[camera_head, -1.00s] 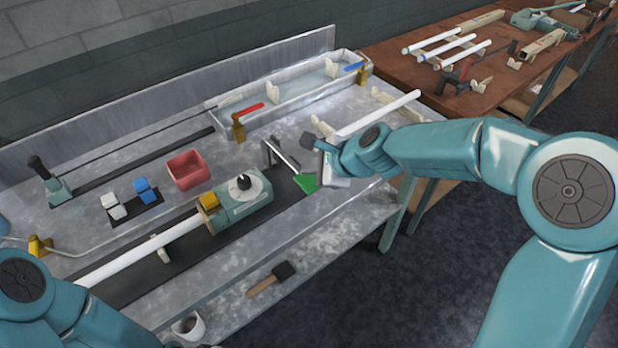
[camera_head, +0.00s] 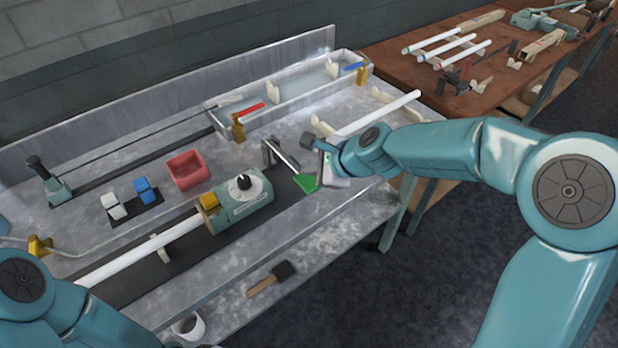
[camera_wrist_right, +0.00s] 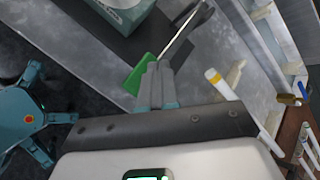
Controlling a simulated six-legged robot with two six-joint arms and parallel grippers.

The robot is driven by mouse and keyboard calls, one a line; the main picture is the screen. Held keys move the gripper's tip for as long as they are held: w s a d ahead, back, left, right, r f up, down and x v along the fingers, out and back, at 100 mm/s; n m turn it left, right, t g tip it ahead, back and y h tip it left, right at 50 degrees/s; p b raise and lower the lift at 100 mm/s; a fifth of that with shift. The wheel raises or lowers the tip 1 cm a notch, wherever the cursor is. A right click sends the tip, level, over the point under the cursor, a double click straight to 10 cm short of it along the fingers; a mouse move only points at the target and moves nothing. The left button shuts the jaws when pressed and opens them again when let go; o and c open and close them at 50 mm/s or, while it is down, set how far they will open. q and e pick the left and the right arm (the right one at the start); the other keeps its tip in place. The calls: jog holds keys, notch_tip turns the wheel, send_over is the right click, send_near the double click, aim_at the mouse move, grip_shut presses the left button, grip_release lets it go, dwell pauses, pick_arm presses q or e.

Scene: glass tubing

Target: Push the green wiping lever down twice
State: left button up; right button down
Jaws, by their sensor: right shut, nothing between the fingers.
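The wiping lever is a metal rod with a green paddle end (camera_head: 306,184), on the bench's dark strip right of the teal machine block. My right gripper (camera_head: 322,178) is beside the green end, on its right. In the right wrist view the green paddle (camera_wrist_right: 137,75) lies just past the fingertips of my right gripper (camera_wrist_right: 157,72), and the rod runs up to the right. The fingers are closed together and empty. They overlap the paddle's edge; I cannot tell whether they touch it. My left arm shows at the lower left, but its gripper is out of view.
The teal block (camera_head: 240,200) with a black knob holds a white glass tube (camera_head: 140,252). A red bin (camera_head: 187,169), blue and white switches and a brush (camera_head: 271,279) are on the bench. A white tube (camera_head: 378,113) lies behind my right wrist. The bench's front right is clear.

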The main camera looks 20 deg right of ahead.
aim_at(312, 182)
jog(key=shift+f, duration=0.1)
jog(key=shift+f+b, duration=0.35)
jog(key=shift+b, duration=0.05)
jog(key=shift+f+b, duration=2.2)
jog(key=shift+f, duration=0.1)
dwell(1.8)
jog(key=shift+r, duration=0.1)
dwell(0.5)
jog(key=shift+r+p, duration=2.65)
jog(key=shift+p, duration=0.1)
notch_tip(312, 182, up, 5)
jog(key=p, duration=0.5)
jog(key=shift+r, duration=0.1)
